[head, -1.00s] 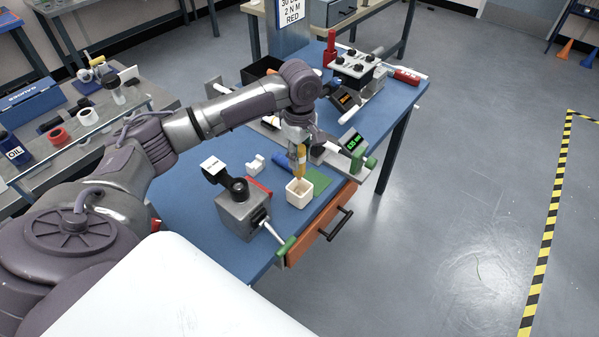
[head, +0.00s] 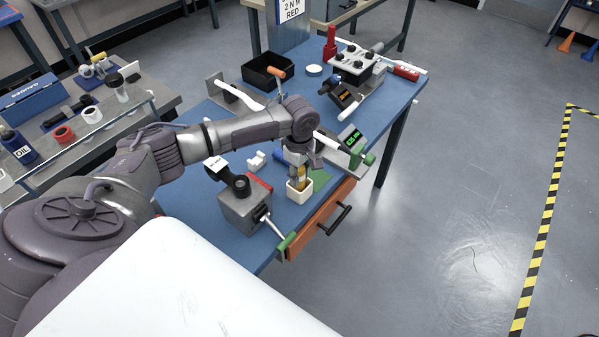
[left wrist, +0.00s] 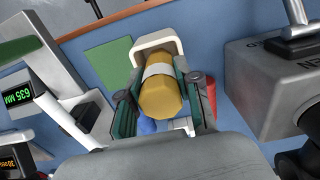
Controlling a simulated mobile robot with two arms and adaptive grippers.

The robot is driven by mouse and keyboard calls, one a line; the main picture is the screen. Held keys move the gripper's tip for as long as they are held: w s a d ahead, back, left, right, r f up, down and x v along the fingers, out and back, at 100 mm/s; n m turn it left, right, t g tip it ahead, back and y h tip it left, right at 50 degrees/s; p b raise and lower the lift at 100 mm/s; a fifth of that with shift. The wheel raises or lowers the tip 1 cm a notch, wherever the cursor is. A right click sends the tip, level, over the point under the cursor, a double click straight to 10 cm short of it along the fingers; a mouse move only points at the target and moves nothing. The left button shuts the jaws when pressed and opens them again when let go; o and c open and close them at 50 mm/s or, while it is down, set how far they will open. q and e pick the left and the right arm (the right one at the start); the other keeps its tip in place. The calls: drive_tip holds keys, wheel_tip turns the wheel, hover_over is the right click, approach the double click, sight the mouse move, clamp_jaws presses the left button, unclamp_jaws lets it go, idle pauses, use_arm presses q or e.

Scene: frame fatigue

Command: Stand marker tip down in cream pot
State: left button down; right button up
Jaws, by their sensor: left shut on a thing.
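The yellow marker (head: 301,172) with a pale band is held upright by my left gripper (head: 299,170), directly over and partly down in the cream pot (head: 299,196). The pot is a small square-mouthed container on the blue bench near its front edge. In the left wrist view the gripper's two fingers (left wrist: 160,88) are shut on either side of the marker (left wrist: 160,98), and the pot's rim (left wrist: 153,38) shows beyond it. The marker's lower end is hidden, so I cannot tell whether it touches the pot's floor. My right gripper is not in view.
A grey block device with a lever (head: 243,206) stands just left of the pot. A green mat (head: 320,179) lies right of it, and a device with a green display (head: 350,138) is behind. An orange drawer front (head: 322,220) is below the bench edge.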

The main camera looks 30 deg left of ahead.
use_arm(q)
drive_tip(key=c, duration=0.8)
unclamp_jaws()
drive_tip(key=shift+f, duration=0.1)
drive_tip(key=shift+b, duration=0.3)
drive_tip(key=shift+f+b, duration=0.25)
drive_tip(key=shift+b, duration=0.85)
wheel_tip(320, 180, up, 14)
drive_tip(key=b, duration=0.1)
drive_tip(key=shift+w+a+r, duration=0.15)
drive_tip(key=shift+r, duration=0.1)
